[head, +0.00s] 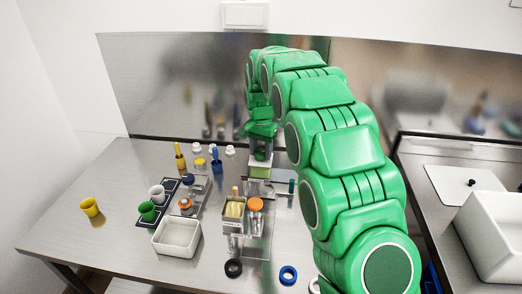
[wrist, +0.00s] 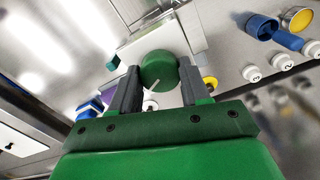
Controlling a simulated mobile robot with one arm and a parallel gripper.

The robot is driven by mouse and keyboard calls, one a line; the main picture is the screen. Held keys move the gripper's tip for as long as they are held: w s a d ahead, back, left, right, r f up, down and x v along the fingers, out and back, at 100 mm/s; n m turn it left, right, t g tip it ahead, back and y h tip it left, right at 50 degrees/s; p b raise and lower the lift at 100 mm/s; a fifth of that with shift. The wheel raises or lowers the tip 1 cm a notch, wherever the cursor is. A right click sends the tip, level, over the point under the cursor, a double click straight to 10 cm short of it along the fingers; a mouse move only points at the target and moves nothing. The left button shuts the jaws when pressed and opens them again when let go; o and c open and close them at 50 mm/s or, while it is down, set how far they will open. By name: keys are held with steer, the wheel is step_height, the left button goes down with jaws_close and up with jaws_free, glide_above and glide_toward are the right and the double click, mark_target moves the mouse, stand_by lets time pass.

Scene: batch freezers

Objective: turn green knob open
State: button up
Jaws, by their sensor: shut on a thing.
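The green knob (wrist: 160,70) is a round green cap with a pale pointer line, seen in the wrist view on a light-coloured block (wrist: 155,35). My gripper (wrist: 158,76) has one dark finger on each side of the knob and is shut on it. The pale line slants between the fingers. In the head view my gripper (head: 262,143) points down at a small device with a pale green part (head: 260,171) at the middle of the table. I cannot make out the knob itself in the head view.
Left on the metal table (head: 110,185) are a white bin (head: 177,237), a dark tray with cups, and a yellow cup (head: 90,207). A fixture with an orange knob (head: 255,204) stands in front of the device. Bottles and white-capped items stand behind. The table's left front is clear.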

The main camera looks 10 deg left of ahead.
mark_target(261, 152)
steer(key=n, duration=1.2)
steer(key=shift+n, duration=0.3)
stand_by(0.4)
steer(key=o, duration=1.1)
steer(key=shift+c, duration=0.2)
steer(key=shift+r, duration=3.95)
